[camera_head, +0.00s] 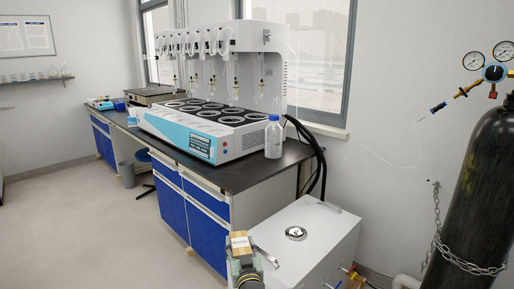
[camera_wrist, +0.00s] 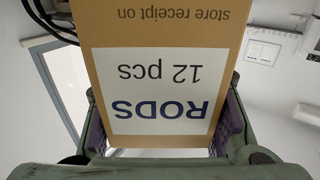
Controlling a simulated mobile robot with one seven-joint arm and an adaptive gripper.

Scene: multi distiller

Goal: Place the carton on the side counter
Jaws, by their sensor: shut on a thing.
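The carton (camera_head: 240,241) is small and brown with a white label, held at the bottom middle of the head view. In the wrist view the carton (camera_wrist: 160,60) fills the middle, and its label reads "RODS 12 pcs" upside down. My gripper (camera_head: 243,258) is shut on the carton, with a finger on each side of it in the wrist view (camera_wrist: 165,125). The dark-topped counter (camera_head: 245,173) with blue cabinet doors runs along the wall, beyond and left of my gripper. I cannot tell which surface is the side counter.
A large distiller (camera_head: 185,135) and a blue-capped bottle (camera_head: 273,137) stand on the dark counter. A white box-like unit (camera_head: 312,235) stands right of my gripper. A chained black gas cylinder (camera_head: 480,190) is at far right. Open floor (camera_head: 80,220) lies left.

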